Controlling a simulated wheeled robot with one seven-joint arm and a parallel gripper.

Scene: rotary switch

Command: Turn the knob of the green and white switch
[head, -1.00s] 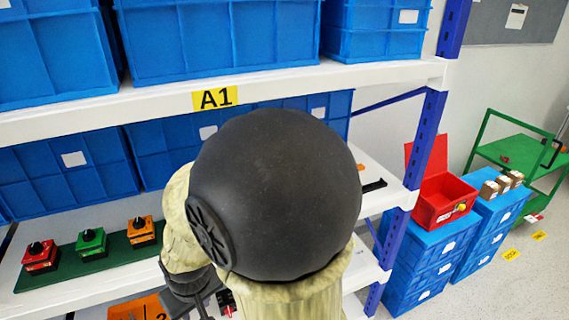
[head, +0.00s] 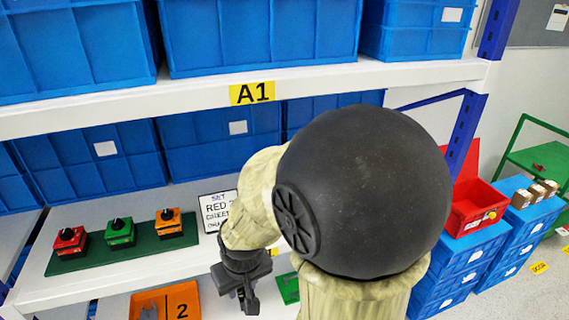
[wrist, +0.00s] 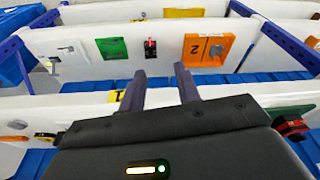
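A green switch (head: 120,233) with a black knob on top stands on a dark green board on the shelf, between a red switch (head: 70,242) and an orange one (head: 169,223). I cannot make out white on it. On the lower level, a green plate (head: 288,288) is partly hidden by my arm; a green plate also shows in the wrist view (wrist: 112,48), its markings too small to read. My gripper (head: 245,300) points down at the shelf's front, right of the switches and apart from them. In the wrist view its two fingers (wrist: 160,72) are apart and empty.
An orange plate (head: 182,297) marked 2 lies on the lower level. A sign (head: 215,208) stands right of the switch board, partly behind my arm. The shelf above, marked A1 (head: 252,93), bears blue bins. A red box (head: 472,207) stands on blue drawers at right.

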